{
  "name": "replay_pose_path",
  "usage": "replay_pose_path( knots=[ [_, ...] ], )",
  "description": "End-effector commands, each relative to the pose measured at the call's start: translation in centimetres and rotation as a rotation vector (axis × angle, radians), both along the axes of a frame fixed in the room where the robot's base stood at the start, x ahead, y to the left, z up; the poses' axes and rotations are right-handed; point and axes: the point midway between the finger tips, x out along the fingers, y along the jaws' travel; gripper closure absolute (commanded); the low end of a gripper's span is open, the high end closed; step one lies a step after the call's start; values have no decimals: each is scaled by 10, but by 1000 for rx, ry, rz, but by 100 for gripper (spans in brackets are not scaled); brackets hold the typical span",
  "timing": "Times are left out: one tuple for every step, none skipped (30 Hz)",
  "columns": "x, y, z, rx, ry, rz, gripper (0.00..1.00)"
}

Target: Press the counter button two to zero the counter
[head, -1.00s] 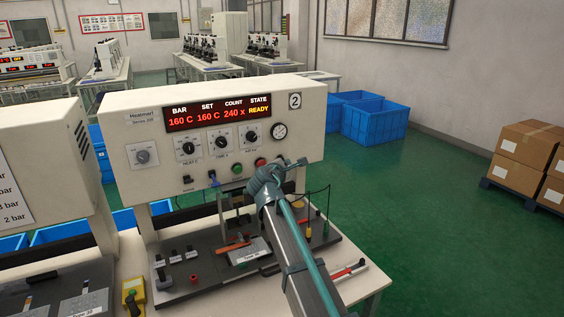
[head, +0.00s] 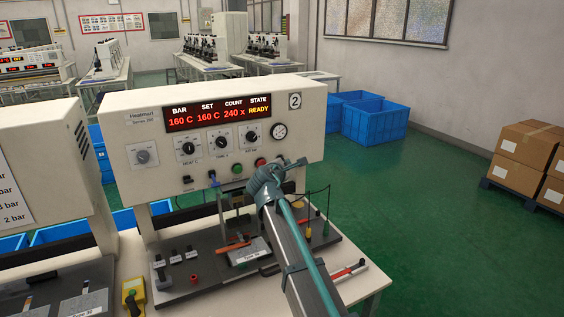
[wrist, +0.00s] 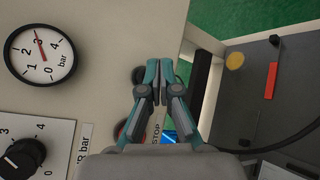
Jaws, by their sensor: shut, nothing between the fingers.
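The press marked 2 (head: 140,112) shows a lit red display (head: 217,112) reading 160 C, 160 C, 240 x, READY. A green button (head: 237,168) and a red button (head: 260,162) sit low on its front.
A pressure gauge (head: 279,131) and dials (head: 221,142) are on the panel. Below is a dark work plate (head: 190,285) with a red-handled tool (head: 350,269) beside it. Another press (head: 50,160) stands at left. The green floor (head: 440,230) at right is open.

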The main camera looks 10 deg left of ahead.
Motion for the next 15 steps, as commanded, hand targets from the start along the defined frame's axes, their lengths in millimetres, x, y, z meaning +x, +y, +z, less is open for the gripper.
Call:
replay_pose_path(
  knots=[
    [2, 1, 0, 0, 0, 0, 100],
    [3, 2, 0, 0, 0, 0, 100],
    [4, 3, 0, 0, 0, 0, 100],
    [5, 3, 0, 0, 0, 0, 100],
    [5, 3, 0, 0, 0, 0, 100],
    [6, 4, 0, 0, 0, 0, 100],
    [6, 4, 0, 0, 0, 0, 100],
    [6, 4, 0, 0, 0, 0, 100],
    [6, 4, 0, 0, 0, 0, 100],
    [6, 4, 0, 0, 0, 0, 100],
    [6, 4, 0, 0, 0, 0, 100],
    [6, 4, 0, 0, 0, 0, 100],
    [6, 4, 0, 0, 0, 0, 100],
    [6, 4, 0, 0, 0, 0, 100],
    [6, 4, 0, 0, 0, 0, 100]
  ],
)
